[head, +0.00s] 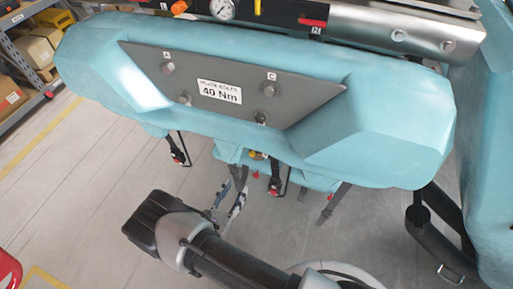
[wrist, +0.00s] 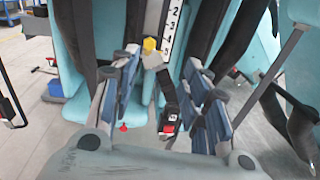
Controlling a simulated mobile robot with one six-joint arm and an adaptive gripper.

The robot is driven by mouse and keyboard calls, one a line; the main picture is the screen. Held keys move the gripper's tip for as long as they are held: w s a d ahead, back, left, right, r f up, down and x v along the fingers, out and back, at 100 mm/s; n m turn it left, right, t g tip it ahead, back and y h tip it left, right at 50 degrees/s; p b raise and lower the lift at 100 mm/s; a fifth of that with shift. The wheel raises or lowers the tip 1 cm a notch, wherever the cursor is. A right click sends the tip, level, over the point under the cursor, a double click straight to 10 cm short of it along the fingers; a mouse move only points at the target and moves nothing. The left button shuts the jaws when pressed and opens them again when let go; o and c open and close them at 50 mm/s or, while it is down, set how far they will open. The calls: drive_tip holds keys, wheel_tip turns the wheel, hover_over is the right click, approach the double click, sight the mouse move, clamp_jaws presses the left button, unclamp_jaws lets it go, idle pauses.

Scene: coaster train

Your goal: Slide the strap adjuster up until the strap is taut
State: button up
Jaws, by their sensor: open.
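My gripper (wrist: 162,68) is open in the wrist view, with one blue-padded finger on each side of a dark strap (wrist: 166,86). A yellow piece (wrist: 150,44) on a pale grey block sits at the strap's top, between the fingertips; I cannot tell if this is the strap adjuster. A buckle with a red part (wrist: 167,127) hangs at the strap's lower end. Nothing is clearly held. In the head view, my gripper (head: 236,192) is below the teal seat panel, left of a strap with a red part (head: 274,186); the yellow piece shows at the panel's lower edge (head: 257,156).
A white strip numbered 2 to 5 (wrist: 173,25) stands behind the fingertips. Dark padded bars hang on both sides. More straps hang left (head: 178,152) and right (head: 333,203) under the teal panel (head: 110,75). Shelves (head: 30,70) stand at left; floor between is clear.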

drive_tip(key=f+n+y, duration=0.1)
drive_tip(key=f, duration=0.1)
drive_tip(key=b, duration=0.1)
approach(251, 155)
drive_tip(key=shift+t, duration=0.4)
drive_tip(key=x, duration=0.9)
drive_tip(key=shift+d+f, duration=0.15)
drive_tip(key=shift+f, duration=0.25)
drive_tip(key=shift+c, duration=0.3)
clamp_jaws()
